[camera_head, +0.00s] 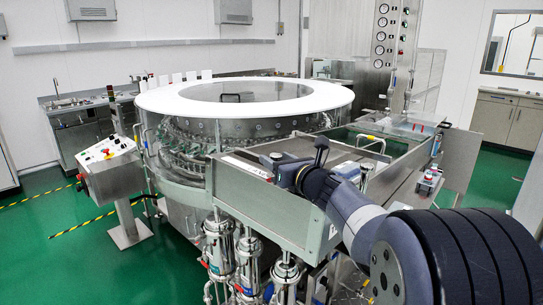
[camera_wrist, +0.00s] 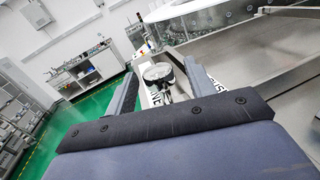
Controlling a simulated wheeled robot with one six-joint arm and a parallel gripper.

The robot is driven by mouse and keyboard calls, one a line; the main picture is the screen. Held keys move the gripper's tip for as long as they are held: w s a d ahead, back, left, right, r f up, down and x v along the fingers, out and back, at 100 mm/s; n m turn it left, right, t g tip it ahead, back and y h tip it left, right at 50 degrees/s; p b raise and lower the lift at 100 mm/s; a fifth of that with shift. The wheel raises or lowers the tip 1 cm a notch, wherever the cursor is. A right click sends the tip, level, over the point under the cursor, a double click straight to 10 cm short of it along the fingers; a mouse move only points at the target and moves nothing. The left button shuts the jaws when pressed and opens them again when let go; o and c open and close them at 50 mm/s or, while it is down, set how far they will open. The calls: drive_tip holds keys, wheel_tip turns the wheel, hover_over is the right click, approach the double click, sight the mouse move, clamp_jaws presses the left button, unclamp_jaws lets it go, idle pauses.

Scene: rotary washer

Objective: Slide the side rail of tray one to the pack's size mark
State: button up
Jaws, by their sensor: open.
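My gripper (camera_wrist: 159,72) is open in the wrist view, its two dark fingers on either side of a round, pale-faced knob or dial (camera_wrist: 158,73). I cannot tell whether either finger touches it. White strips with black letters (camera_wrist: 213,84) show beside and below the fingers. In the head view, my gripper (camera_head: 284,162) is over the top edge of the steel infeed wall (camera_head: 262,205), and my arm hides part of it. The steel tray bed (camera_head: 398,170) lies behind. I cannot make out for certain tray one's side rail or the size mark.
The rotary washer with its white ring cover (camera_head: 165,98) stands to the left. A control box (camera_head: 108,165) stands on a post at far left. Upright steel filter housings (camera_head: 249,262) are below the wall.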

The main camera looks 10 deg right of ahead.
drive_tip(key=shift+x, duration=1.55)
drive_tip(key=shift+r, duration=0.1)
drive_tip(key=shift+c, duration=0.4)
clamp_jaws()
